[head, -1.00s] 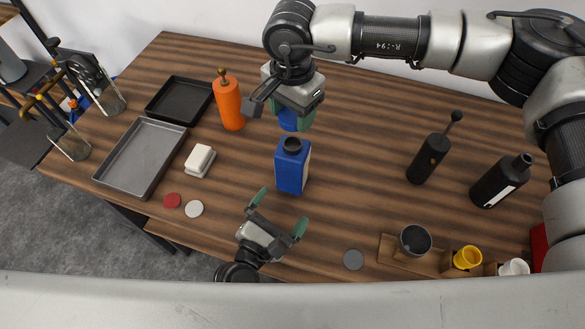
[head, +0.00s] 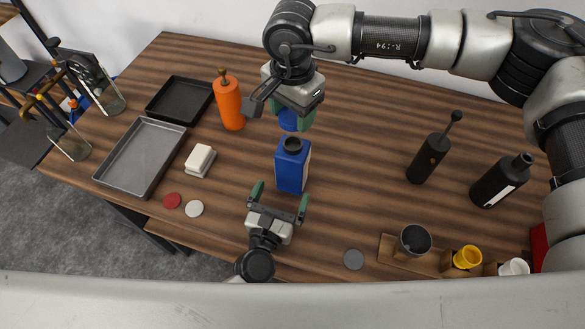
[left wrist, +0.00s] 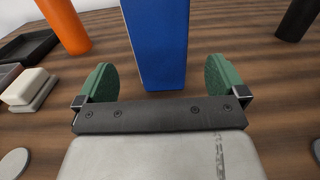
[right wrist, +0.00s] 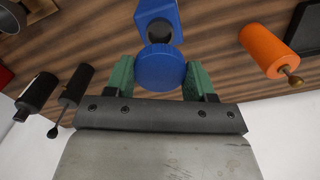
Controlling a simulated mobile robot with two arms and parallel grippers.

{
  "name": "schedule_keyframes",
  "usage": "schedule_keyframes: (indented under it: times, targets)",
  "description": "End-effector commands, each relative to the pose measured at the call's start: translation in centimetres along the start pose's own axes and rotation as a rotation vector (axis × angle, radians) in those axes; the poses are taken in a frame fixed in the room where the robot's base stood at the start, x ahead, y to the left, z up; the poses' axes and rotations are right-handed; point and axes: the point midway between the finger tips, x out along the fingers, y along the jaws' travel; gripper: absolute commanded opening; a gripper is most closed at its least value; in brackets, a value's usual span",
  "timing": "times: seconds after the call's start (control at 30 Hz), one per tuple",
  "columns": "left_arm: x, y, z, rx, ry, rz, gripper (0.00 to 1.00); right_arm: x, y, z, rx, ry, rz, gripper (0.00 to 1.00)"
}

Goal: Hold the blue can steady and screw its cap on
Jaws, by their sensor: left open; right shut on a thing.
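The blue can (head: 291,170) stands upright on the wooden table, its dark neck open at the top. It also fills the upper middle of the left wrist view (left wrist: 157,45), and the right wrist view shows its top (right wrist: 160,14). My left gripper (head: 280,197) is open, its green fingers pointing at the can from the front, apart from it. My right gripper (right wrist: 160,75) is shut on the round blue cap (right wrist: 160,68), held above and slightly behind the can. In the head view the cap (head: 288,121) is partly covered by the gripper.
An orange bottle (head: 228,104) stands behind left of the can. Two trays (head: 140,158), a white block (head: 200,159) and flat discs (head: 194,208) lie left. Black bottles (head: 428,160) and a wooden holder with cups (head: 395,255) stand right. Table around the can is clear.

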Motion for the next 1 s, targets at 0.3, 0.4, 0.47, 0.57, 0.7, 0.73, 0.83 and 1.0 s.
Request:
schedule_keyframes:
  times: [0.3,0.4,0.47,0.57,0.7,0.73,0.83,1.0]
  targets:
    - [6.0,0.0,0.1,0.001,-0.001,0.001,1.00,0.0,0.0,0.0,0.000,0.000,0.000,0.32]
    - [7.1,0.0,0.0,0.000,-0.001,0.000,1.00,0.0,0.0,0.0,0.000,0.000,0.000,0.32]
    - [7.6,0.0,0.0,0.001,0.000,0.000,1.00,0.0,0.0,0.0,0.000,0.000,0.000,0.32]
    - [8.1,0.0,0.0,0.001,0.000,-0.001,1.00,0.0,0.0,0.0,0.000,0.000,0.000,0.32]
    - [8.3,0.0,0.0,0.001,0.001,-0.001,1.00,0.0,0.0,0.0,0.000,0.000,0.000,0.32]
    - [8.2,0.0,0.0,0.001,0.001,-0.001,1.00,0.0,0.0,0.0,0.000,0.000,0.000,0.32]
    - [8.2,0.0,0.0,0.001,0.001,-0.001,1.00,0.0,0.0,0.0,0.000,0.000,0.000,0.32]
    - [8.2,0.0,0.0,0.001,0.001,-0.001,0.82,0.0,0.0,0.0,0.000,0.000,0.000,0.32]
